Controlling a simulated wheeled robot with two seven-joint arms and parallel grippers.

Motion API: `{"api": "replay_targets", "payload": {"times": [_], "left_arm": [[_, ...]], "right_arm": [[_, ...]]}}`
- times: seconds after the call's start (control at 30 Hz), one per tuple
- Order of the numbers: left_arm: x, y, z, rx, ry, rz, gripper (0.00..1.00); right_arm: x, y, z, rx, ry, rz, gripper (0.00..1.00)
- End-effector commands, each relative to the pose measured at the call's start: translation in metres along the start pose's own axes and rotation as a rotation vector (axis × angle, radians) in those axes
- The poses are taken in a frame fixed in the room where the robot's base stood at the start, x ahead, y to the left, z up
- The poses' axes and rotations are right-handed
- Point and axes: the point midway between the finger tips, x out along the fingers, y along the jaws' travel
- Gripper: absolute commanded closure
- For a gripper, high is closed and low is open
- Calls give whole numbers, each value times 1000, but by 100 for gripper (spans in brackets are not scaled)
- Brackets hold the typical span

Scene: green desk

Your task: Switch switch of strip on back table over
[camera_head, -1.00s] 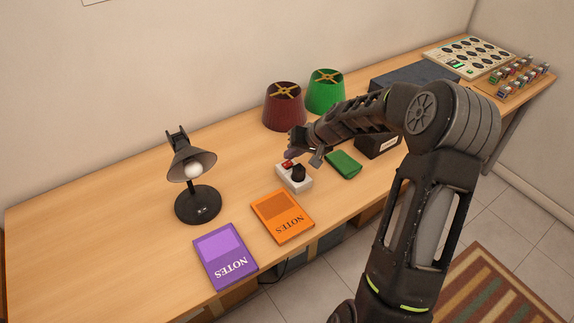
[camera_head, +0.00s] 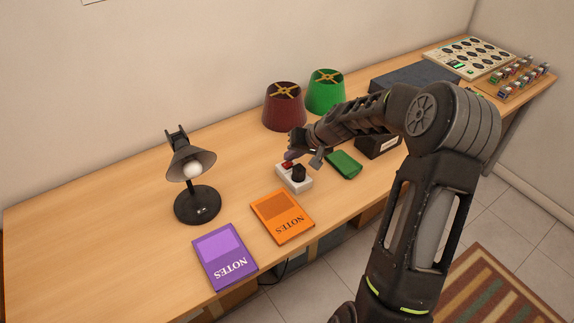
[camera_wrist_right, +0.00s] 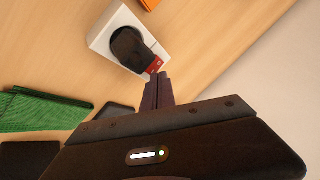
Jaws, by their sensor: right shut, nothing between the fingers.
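The strip (camera_head: 294,183) is a small white block on the wooden table, with a black plug (camera_head: 299,173) in it and a red switch (camera_head: 287,165) at its far end. In the right wrist view the strip (camera_wrist_right: 101,41) shows at the top, with the red switch (camera_wrist_right: 154,65) at its near end. My right gripper (camera_head: 291,156) is shut and empty, its fingertips at the red switch. In the wrist view the fingers (camera_wrist_right: 160,78) look close to or touching the switch; I cannot tell which. My left gripper is not in view.
A black desk lamp (camera_head: 196,204) stands to the left. Orange (camera_head: 282,216) and purple (camera_head: 224,257) notebooks lie in front. A green cloth-like item (camera_head: 344,164) lies right of the strip. Dark red (camera_head: 284,107) and green (camera_head: 325,93) lampshades stand behind.

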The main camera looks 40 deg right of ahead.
Motion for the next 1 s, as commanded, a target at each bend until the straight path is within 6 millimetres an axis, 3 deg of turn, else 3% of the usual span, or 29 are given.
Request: {"api": "replay_targets", "payload": {"times": [0.57,1.0], "left_arm": [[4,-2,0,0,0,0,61],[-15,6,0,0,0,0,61]], "right_arm": [[2,1,1,0,-1,0,100],[-26,-14,-14,-1,0,0,100]]}}
